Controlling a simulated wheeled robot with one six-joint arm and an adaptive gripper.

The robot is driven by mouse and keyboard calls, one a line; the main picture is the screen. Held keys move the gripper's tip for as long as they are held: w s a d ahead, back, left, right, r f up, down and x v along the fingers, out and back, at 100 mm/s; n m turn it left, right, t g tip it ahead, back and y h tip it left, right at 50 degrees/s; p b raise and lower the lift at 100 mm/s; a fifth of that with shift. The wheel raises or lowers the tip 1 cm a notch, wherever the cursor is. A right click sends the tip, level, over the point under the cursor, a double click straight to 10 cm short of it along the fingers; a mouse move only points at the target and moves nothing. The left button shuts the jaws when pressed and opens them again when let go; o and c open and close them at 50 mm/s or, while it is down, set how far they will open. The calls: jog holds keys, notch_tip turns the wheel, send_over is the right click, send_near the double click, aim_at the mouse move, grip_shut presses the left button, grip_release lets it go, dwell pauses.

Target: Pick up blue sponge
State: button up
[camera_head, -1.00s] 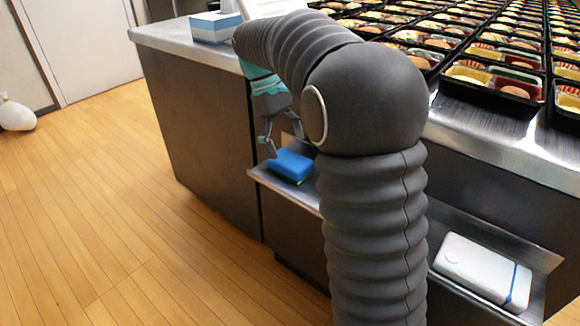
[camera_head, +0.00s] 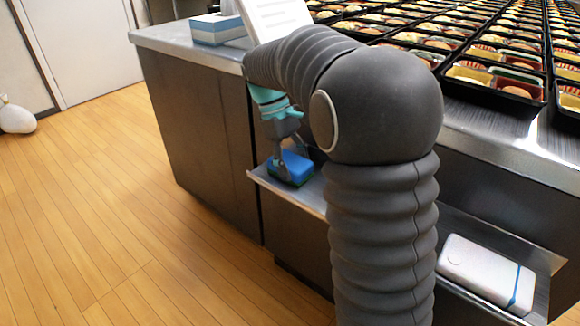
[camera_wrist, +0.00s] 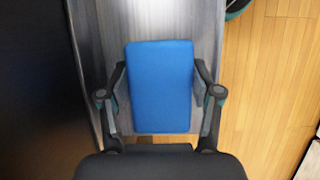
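The blue sponge (camera_head: 296,167) lies on a low metal shelf (camera_head: 262,178) on the front of the counter. It has a thin green layer underneath. In the wrist view the sponge (camera_wrist: 161,86) fills the middle, between the two fingers. My gripper (camera_wrist: 160,92) is open around it, one finger on each side. The left finger is very near the sponge's left edge and the right finger is near its right edge; I cannot tell whether either touches.
A white case with a blue band (camera_head: 486,272) lies farther right on the shelf. The counter above holds a blue-and-white box (camera_head: 216,30), a white sheet (camera_head: 272,16) and many bento trays (camera_head: 497,84).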

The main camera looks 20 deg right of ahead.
aim_at(293, 162)
dwell(0.4)
jog(key=shift+s+a+r, duration=0.1)
jog(key=shift+a+r, duration=0.05)
jog(key=shift+r, duration=0.55)
notch_tip(293, 162, up, 5)
jog(key=shift+r+p, duration=0.15)
jog(key=shift+p, duration=0.45)
jog(key=s+a, duration=1.1)
jog(key=a, duration=0.5)
jog(key=shift+s+b, duration=0.3)
jog(key=shift+b, duration=0.05)
jog(key=shift+r, duration=0.1)
